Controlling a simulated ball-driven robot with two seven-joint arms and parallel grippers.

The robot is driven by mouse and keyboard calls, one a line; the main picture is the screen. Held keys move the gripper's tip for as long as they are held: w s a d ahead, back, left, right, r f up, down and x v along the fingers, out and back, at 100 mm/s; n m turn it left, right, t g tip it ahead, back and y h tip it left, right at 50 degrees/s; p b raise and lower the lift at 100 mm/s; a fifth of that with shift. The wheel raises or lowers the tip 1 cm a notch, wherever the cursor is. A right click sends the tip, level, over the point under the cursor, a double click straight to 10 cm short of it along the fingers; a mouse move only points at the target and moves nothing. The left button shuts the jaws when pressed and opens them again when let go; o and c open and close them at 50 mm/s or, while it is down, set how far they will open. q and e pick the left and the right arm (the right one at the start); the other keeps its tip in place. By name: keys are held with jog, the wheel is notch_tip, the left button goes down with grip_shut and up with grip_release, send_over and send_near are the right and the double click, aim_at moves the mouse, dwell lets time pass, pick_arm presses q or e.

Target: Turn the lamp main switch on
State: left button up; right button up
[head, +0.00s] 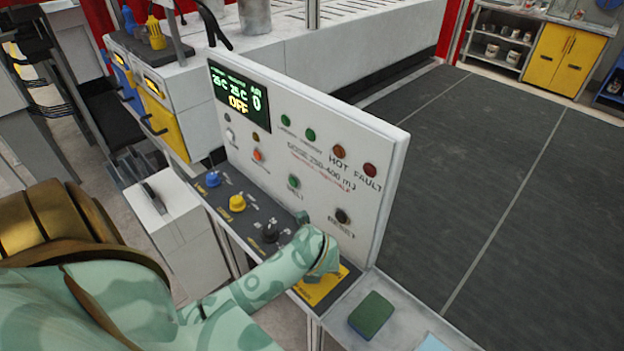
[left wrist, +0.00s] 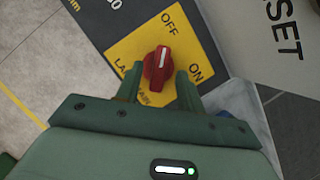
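The lamp main switch is a red rotary knob (left wrist: 157,64) on a yellow plate (left wrist: 120,47) marked OFF and ON, in the left wrist view. Its white mark points up towards OFF. My left gripper (left wrist: 157,83) is open, with one green finger on each side of the knob's near part; I cannot tell whether they touch it. In the head view the yellow plate (head: 323,291) is at the right end of the sloped panel. My left arm covers the red knob there. My right gripper is not in view.
Blue (head: 213,179), yellow (head: 237,203) and black (head: 270,233) knobs are to the left. A green-topped sponge-like block (head: 371,314) lies to the right. Dark floor is clear beyond.

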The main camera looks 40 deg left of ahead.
pick_arm(q)
jog(key=shift+x, duration=0.8)
grip_shut()
